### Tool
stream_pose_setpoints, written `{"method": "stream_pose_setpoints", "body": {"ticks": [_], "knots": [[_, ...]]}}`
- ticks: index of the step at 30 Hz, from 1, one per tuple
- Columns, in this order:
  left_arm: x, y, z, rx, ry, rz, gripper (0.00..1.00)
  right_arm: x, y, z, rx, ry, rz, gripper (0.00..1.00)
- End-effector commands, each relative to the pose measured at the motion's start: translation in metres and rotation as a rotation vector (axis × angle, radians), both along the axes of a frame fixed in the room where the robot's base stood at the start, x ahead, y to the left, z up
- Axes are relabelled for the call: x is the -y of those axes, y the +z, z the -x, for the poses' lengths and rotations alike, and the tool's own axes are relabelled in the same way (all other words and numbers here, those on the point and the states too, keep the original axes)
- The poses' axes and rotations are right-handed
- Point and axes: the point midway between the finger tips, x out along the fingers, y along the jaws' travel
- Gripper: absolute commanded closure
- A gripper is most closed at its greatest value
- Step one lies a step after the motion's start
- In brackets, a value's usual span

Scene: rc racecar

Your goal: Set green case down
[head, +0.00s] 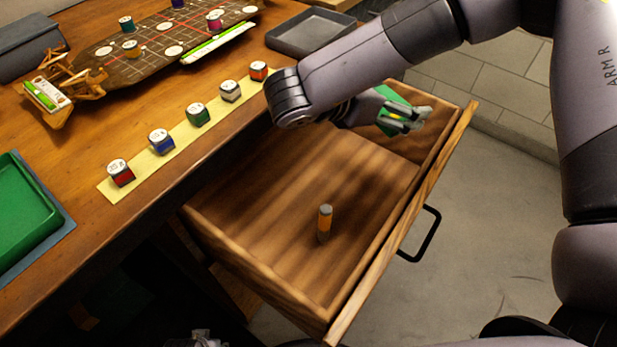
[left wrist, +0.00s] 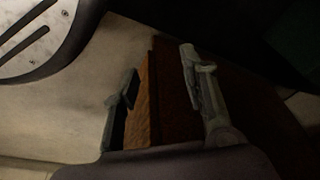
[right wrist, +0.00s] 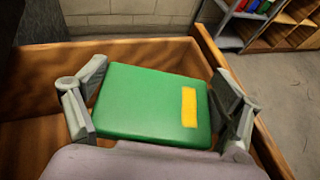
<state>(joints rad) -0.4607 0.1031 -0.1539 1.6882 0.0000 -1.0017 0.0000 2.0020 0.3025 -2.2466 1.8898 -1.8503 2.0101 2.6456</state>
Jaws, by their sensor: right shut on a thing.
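The green case (right wrist: 160,105) is a flat green box with a yellow label. My right gripper (head: 408,115) is shut on it, with one finger on each side in the right wrist view. In the head view the case (head: 388,108) is partly hidden by my fingers and arm. It is over the far end of the open wooden drawer (head: 370,165); I cannot tell whether it touches the drawer. My left gripper (left wrist: 162,88) is open and empty, with a wooden edge seen beyond its fingers.
On the table are a yellow strip (head: 178,148) with several coloured pots, a green tray (head: 18,215), a grey tray (head: 310,32) and a car chassis (head: 150,45). A black handle (head: 428,235) juts from the drawer front.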

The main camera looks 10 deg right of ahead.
Motion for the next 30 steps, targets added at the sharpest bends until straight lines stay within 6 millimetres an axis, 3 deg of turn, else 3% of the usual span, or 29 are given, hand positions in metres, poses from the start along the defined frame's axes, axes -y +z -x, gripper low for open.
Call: {"method": "stream_pose_setpoints", "body": {"ticks": [5, 14, 21, 30], "knots": [[0.0, 0.003, -0.001, 0.001, 0.0, 0.0, 0.6, 0.001, -0.008, 0.0, -0.003, -0.004, 0.001, 0.43], [0.001, 0.026, -0.01, 0.018, 0.003, 0.002, 0.6, 0.001, -0.083, 0.002, -0.007, -0.004, 0.0, 0.43], [0.002, 0.059, -0.017, 0.036, 0.006, 0.003, 0.6, 0.001, -0.142, 0.002, -0.004, -0.004, -0.001, 0.43], [0.001, 0.084, -0.019, 0.049, 0.008, 0.004, 0.6, 0.0, -0.173, 0.002, -0.003, -0.002, -0.001, 0.43]]}}
